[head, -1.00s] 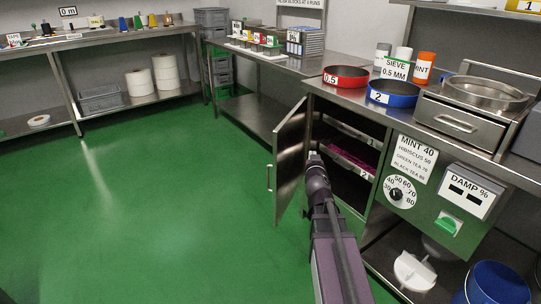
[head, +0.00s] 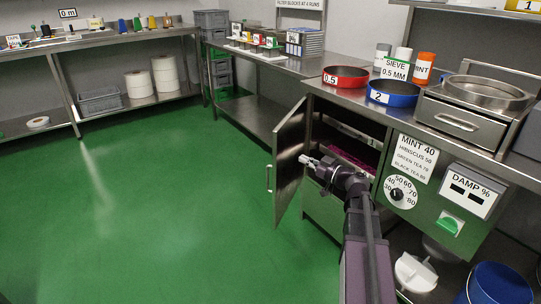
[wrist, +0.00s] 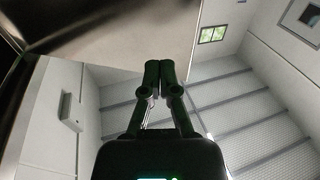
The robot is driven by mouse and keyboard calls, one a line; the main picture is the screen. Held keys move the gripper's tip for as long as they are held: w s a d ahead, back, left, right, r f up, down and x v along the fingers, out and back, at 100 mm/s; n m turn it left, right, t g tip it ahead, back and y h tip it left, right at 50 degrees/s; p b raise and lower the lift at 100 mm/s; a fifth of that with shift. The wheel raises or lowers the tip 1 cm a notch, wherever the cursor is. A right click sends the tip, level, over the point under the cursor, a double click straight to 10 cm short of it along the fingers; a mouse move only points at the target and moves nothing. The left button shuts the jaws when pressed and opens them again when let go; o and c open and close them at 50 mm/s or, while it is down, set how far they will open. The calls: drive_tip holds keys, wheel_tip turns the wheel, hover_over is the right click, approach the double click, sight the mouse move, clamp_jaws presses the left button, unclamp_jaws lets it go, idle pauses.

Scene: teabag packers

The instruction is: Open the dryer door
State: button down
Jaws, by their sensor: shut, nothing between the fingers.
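The dryer door (head: 289,160) is a steel panel hinged on the left side of the dryer cabinet. It stands swung outward, with its vertical handle (head: 268,178) on the outer left edge. The cabinet interior is dark, with a magenta tray (head: 352,160) partly showing inside. My gripper (head: 304,160) is at the door's inner face, in front of the opening; I cannot tell if it touches the door. In the wrist view my gripper (wrist: 160,66) has its fingertips together with nothing between them, and a plain panel, likely the door (wrist: 125,45), fills the upper left.
The green floor (head: 170,210) left of the door is clear. Red (head: 345,77) and blue (head: 391,94) sieves sit on the counter above. A dial panel (head: 401,192) is right of the opening. A blue bucket (head: 497,284) stands at the lower right.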

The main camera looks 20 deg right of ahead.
drive_tip(key=shift+s+a+f+n+g+y, duration=0.1)
drive_tip(key=shift+s+f+n+g+y, duration=0.35)
drive_tip(key=shift+s+f+g, duration=0.4)
drive_tip(key=shift+w+a+r, duration=0.1)
drive_tip(key=shift+w+r, duration=0.05)
drive_tip(key=shift+w, duration=0.1)
